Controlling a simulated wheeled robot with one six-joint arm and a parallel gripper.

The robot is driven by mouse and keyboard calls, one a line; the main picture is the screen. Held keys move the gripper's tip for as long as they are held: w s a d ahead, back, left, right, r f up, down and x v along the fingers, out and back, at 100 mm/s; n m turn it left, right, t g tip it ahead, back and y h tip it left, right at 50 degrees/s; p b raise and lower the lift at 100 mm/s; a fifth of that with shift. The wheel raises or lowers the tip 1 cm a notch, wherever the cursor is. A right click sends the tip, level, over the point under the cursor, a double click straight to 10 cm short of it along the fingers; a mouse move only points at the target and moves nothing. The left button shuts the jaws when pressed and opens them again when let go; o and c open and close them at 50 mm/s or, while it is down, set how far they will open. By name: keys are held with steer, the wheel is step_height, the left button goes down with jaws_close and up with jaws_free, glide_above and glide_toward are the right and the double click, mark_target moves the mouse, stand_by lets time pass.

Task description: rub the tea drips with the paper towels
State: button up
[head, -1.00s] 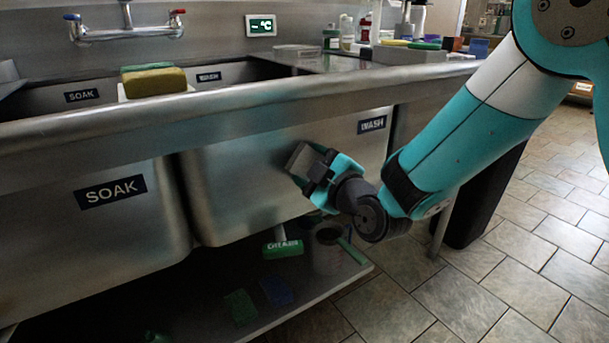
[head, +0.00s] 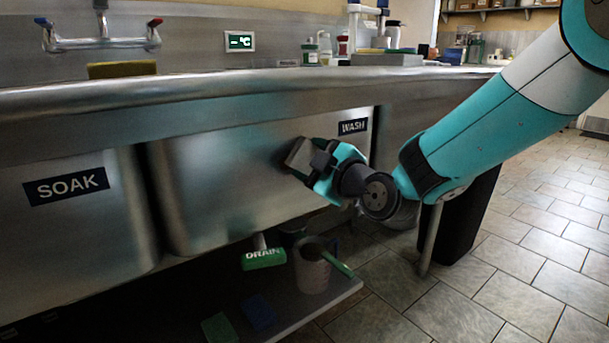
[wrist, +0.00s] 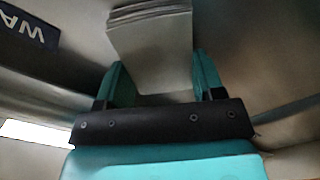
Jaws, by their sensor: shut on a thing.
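My gripper (head: 314,160) is at the front face of the wash basin (head: 225,165), left of and a little below the WASH label (head: 353,126). It is shut on the folded paper towels (head: 299,154), a pale grey stack. In the wrist view the paper towels (wrist: 152,50) stick out from between the two teal fingers, with their layered edge at the far end. Their far edge is at or very close to the steel; I cannot tell if they touch. I cannot make out the tea drips; dark patches beside the towels could be shadow.
The sink rim (head: 200,90) juts out above the basin face. A black bin (head: 468,220) stands behind my arm. The tiled floor at right is clear.

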mark_target(273, 164)
steer(key=shift+w+d+b, duration=0.1)
steer(key=shift+d+b, duration=0.1)
steer(key=shift+b, duration=0.2)
steer(key=shift+s+a+r+p, duration=0.2)
steer(key=shift+s+a+p, duration=0.55)
steer(key=shift+a, duration=0.3)
steer(key=shift+s+a+f, duration=0.1)
steer(key=shift+s+a, duration=0.25)
steer(key=shift+a, duration=0.1)
steer(key=shift+s+a+p, duration=0.5)
steer(key=shift+a+p, duration=0.35)
steer(key=shift+p, duration=0.2)
steer(key=shift+s+a+p, duration=0.3)
steer(key=shift+s+a, duration=0.1)
steer(key=shift+a, duration=0.35)
steer(key=b+v, duration=0.1)
steer(key=v, duration=0.5)
